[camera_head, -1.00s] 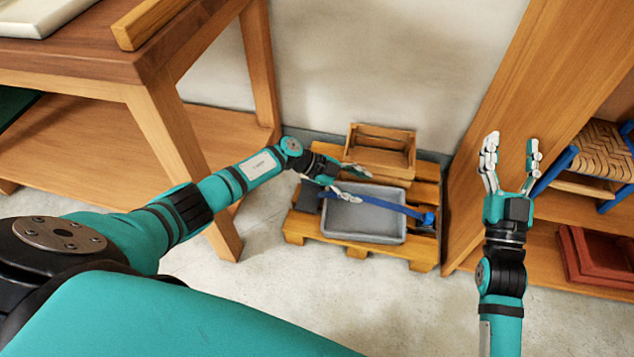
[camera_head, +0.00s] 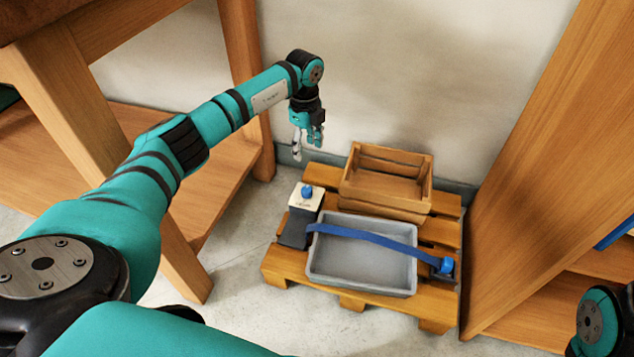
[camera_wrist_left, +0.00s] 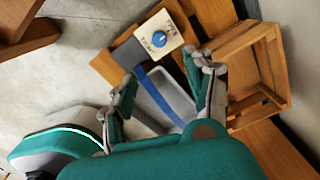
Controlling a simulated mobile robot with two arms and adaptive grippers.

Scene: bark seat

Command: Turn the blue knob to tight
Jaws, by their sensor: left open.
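The blue knob (camera_head: 307,190) sits on a small cream panel (camera_head: 297,203) on top of a dark block at the pallet's left side. The knob also shows in the left wrist view (camera_wrist_left: 159,39), with small marks around it that are too small to read. My left gripper (camera_head: 306,150) is open and empty, fingers pointing down, above and apart from the knob. In the left wrist view its fingers (camera_wrist_left: 164,74) frame the strap, and the knob lies beyond them. My right gripper is out of view; only part of my right arm shows at the lower right.
A grey tray (camera_head: 350,283) with a blue strap (camera_head: 370,237) across it lies on the wooden pallet (camera_head: 436,303). A wooden crate (camera_head: 388,210) stands behind it. A table leg is at left, a tall wooden panel (camera_head: 530,170) at right.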

